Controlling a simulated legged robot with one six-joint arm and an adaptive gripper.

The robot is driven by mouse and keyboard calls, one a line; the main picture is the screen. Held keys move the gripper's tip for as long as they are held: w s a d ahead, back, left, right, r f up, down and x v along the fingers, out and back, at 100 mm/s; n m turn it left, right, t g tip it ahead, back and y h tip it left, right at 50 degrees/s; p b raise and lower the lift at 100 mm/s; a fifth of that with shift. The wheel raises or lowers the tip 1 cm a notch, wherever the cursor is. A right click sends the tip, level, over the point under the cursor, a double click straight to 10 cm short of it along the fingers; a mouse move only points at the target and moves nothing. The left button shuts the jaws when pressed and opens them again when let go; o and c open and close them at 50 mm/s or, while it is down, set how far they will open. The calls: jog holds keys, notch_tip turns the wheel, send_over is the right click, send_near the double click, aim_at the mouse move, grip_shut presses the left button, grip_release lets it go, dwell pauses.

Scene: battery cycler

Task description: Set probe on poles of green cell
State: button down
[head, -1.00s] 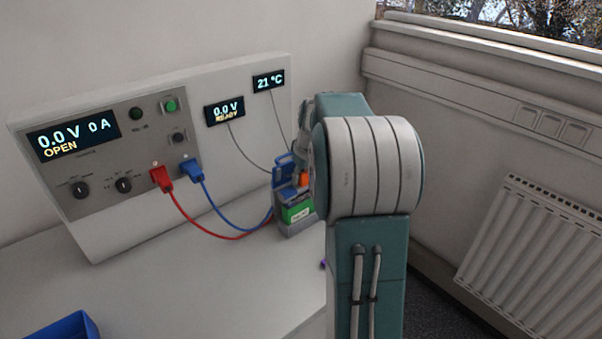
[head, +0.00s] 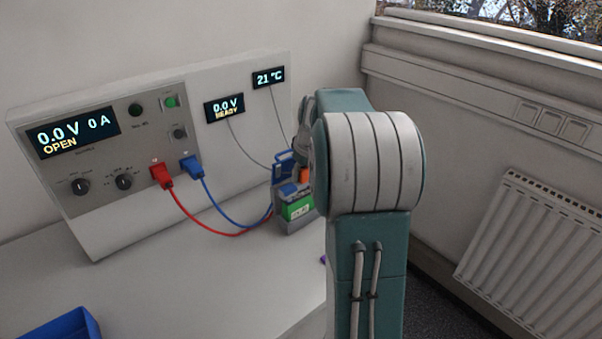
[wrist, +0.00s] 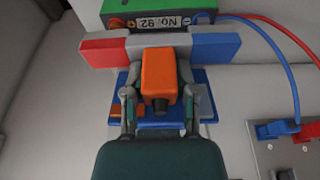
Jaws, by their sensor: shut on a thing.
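The green cell (head: 299,209) sits in a grey holder (head: 295,226) at the right end of the bench. In the wrist view, the green cell (wrist: 172,6) shows at the top with an upside-down "No. 92" label and a red terminal at its left. The probe has an orange grip (wrist: 158,76) and a grey crossbar with a red end (wrist: 117,51) and a blue end (wrist: 212,47). My gripper (wrist: 160,101) is shut on the orange grip. The crossbar lies close beside the cell; its contact with the poles cannot be told. My arm partly hides the probe (head: 304,175) in the head view.
The cycler panel (head: 150,205) stands behind, with red (head: 161,176) and blue (head: 191,168) plugs and cables running to the cell holder. Its displays read 0.0 V, OPEN and READY. A blue bin (head: 62,328) stands front left. The middle bench is clear.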

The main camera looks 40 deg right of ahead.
jog(key=shift+f, duration=0.65)
dwell(1.1)
jog(key=shift+r, duration=3.55)
